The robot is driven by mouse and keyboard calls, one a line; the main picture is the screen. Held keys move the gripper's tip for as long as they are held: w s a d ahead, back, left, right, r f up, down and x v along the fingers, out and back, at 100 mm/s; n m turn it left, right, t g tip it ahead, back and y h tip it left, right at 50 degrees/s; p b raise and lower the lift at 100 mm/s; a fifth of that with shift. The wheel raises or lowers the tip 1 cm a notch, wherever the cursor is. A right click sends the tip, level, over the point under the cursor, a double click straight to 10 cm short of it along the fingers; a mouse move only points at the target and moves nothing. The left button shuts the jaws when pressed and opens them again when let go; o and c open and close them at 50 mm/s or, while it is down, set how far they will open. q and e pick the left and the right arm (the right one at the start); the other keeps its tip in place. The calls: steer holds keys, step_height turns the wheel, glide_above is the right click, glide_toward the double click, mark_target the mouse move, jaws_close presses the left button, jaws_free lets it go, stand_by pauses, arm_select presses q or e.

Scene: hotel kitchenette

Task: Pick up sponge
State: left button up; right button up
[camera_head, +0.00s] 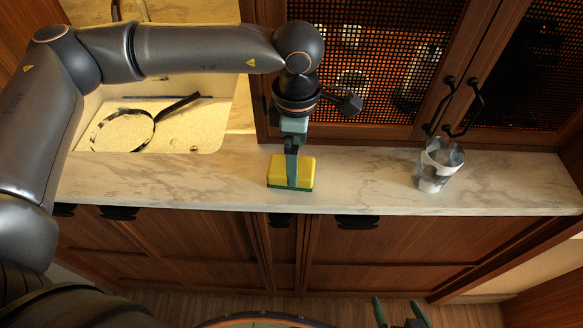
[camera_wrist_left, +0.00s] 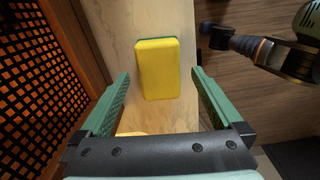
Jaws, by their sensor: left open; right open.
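The sponge (camera_head: 277,172) is a yellow block with a green layer underneath. It lies on the marble counter (camera_head: 365,180) near the front edge. My left gripper (camera_head: 291,170) is over it, pointing down, and partly hides it in the head view. In the left wrist view the sponge (camera_wrist_left: 160,72) lies ahead of the open left gripper (camera_wrist_left: 163,74), roughly between the two green fingers, with a gap on each side. My right gripper (camera_head: 399,308) is open and empty, low in front of the cabinets, away from the counter.
A shiny cup (camera_head: 436,168) stands on the counter to the right. A cabinet with mesh doors (camera_head: 385,75) rises behind the counter. The counter between sponge and cup is clear.

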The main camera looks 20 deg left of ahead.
arm_select(q)
step_height(320, 180, down, 4)
steer(key=shift+f+p, duration=0.25)
steer(key=shift+p, duration=0.15)
steer(key=shift+c, duration=0.2)
steer(key=c, duration=1.2)
